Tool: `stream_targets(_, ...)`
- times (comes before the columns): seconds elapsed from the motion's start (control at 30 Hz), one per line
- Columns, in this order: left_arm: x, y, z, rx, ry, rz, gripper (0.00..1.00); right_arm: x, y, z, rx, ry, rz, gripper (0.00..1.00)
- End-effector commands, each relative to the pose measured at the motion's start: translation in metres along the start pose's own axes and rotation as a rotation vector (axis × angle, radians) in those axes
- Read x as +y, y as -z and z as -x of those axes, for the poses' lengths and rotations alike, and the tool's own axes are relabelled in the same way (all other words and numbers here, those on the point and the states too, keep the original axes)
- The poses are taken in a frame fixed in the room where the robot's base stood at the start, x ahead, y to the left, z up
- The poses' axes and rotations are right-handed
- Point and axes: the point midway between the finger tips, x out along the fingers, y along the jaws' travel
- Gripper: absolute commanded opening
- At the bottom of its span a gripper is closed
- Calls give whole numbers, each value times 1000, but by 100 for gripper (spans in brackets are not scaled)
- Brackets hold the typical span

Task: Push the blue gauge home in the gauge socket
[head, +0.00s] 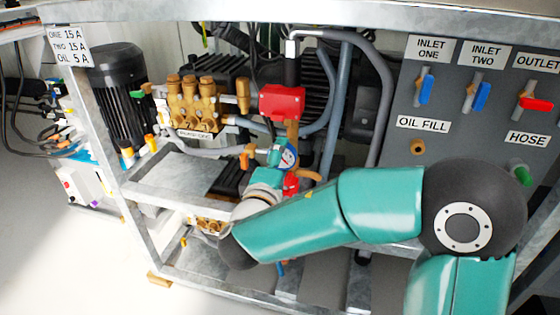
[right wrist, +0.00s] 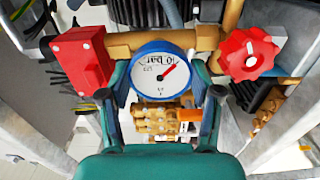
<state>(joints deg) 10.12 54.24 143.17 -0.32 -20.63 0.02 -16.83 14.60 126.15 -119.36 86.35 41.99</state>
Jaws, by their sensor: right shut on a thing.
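The blue gauge (right wrist: 162,68) has a blue rim, a white face and a red needle, and its dial faces the right wrist camera. My right gripper (right wrist: 163,92) is shut on it, one finger on each side of the rim. In the head view the gauge (head: 289,158) shows at the tip of my right gripper (head: 277,163), in front of the brass pipe (head: 292,132). The gauge socket is hidden behind the gauge, so I cannot tell how deep the gauge sits. My left gripper is not in view.
A red box (head: 282,102) is above the gauge and a red handwheel (right wrist: 248,55) is below it, both close to my fingers. A brass pump (head: 195,103) and a metal shelf (head: 165,178) stand to the left. A valve panel (head: 450,110) is to the right.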

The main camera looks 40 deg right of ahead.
Motion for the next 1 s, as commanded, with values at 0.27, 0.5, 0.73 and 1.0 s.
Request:
stream_targets(0.27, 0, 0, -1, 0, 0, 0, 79, 0, 0, -5, -1, -1, 0, 8)
stream_targets(0.5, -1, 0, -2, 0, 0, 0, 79, 0, 0, -8, -1, -2, 0, 8)
stream_targets(0.73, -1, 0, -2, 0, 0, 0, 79, 1, 0, -12, 0, -2, 0, 8)
stream_targets(1.0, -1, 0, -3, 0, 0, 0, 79, 0, 0, -13, 0, -1, 0, 92)
